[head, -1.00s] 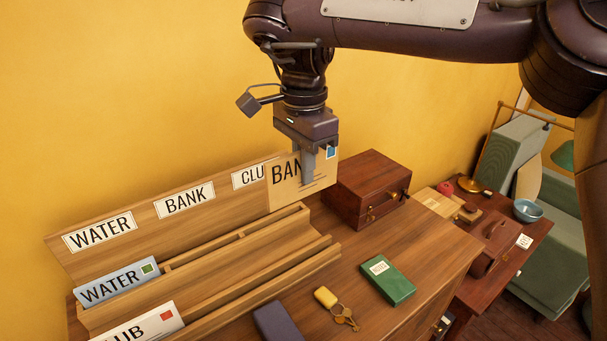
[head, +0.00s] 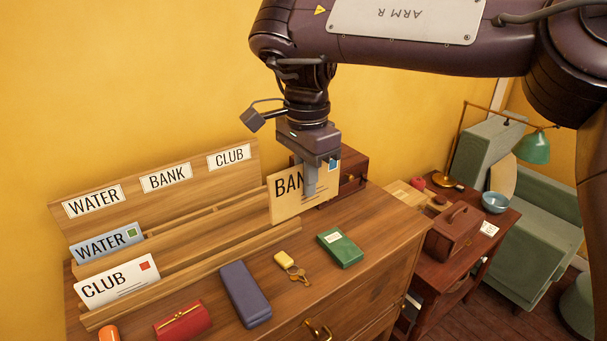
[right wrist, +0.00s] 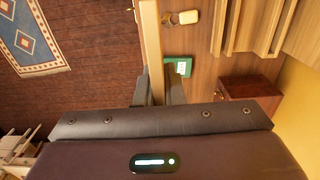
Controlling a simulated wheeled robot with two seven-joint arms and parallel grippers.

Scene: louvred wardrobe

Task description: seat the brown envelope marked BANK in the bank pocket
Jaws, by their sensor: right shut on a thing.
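The brown envelope marked BANK (head: 285,208) is upright in my right gripper (head: 309,186), which is shut on its upper right part and hides the end of the word. It is at the right end of the wooden letter rack (head: 232,249), apart from the BANK label (head: 166,177). In the right wrist view the envelope (right wrist: 151,45) shows edge-on between the fingers (right wrist: 157,88). The bank pocket is below the BANK label; no envelope shows there. A blue WATER envelope (head: 103,243) and a white CLUB envelope (head: 115,286) stand at the rack's left. My left gripper is out of view.
A dark wooden box (head: 352,170) stands behind the envelope. In front of the rack lie a green book (head: 340,248), keys (head: 299,274), a purple case (head: 245,293) and a red purse (head: 183,320). The dresser top right of the rack is partly clear.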

